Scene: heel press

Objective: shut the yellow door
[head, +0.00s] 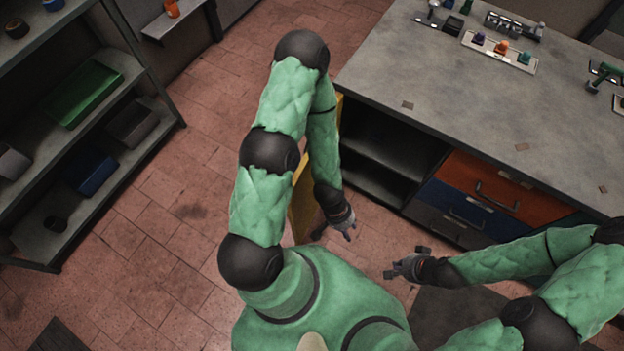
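The yellow door (301,205) stands open at the left end of the workbench, swung out from the dark open compartment (385,150). My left arm hides much of it, so only strips of yellow show. My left gripper (335,233) is open and empty, just right of the door's near end, on the compartment side. I cannot tell whether it touches the door. My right gripper (403,263) is open and empty over the floor in front of the drawers, apart from the door.
The workbench (440,85) has orange (485,186) and blue (466,209) drawers right of the compartment, all looking shut. A grey shelf unit (150,105) with trays stands at the left. Tiled floor (185,210) between shelf and door is clear.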

